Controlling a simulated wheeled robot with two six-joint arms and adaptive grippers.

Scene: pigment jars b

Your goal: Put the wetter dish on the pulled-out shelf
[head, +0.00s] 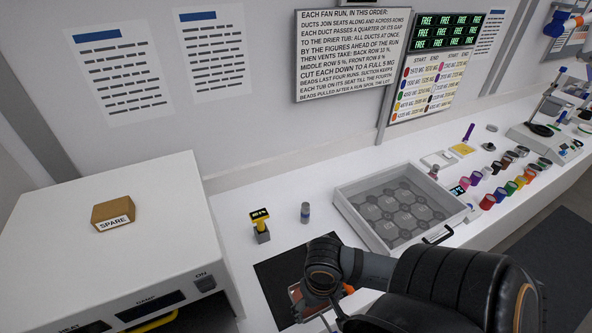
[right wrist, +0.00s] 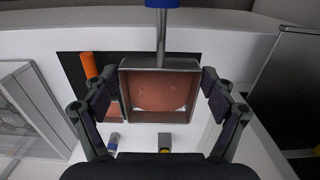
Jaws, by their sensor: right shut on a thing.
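My right gripper (head: 316,303) reaches over the black mat (head: 275,287) on the bench. In the right wrist view its fingers (right wrist: 160,88) press on both sides of a square grey-rimmed dish (right wrist: 158,65) with reddish-brown contents. A grey rod with a blue end (right wrist: 162,30) meets the dish's rim at the top of that view. Another reddish piece (right wrist: 113,112) shows partly behind the dish, over the mat; the rest is hidden. I cannot tell which is wetter. No pulled-out shelf shows clearly. The white oven-like box (head: 120,235) has a yellow bar (head: 150,324) at its cut-off front.
A small yellow-topped meter (head: 261,222) and a grey vial (head: 305,212) stand behind the mat. A clear-lidded tray (head: 345,208) with a black handle is to the right. Several coloured jars (head: 488,201) stand beyond. A SPARE block (head: 113,211) lies on the box.

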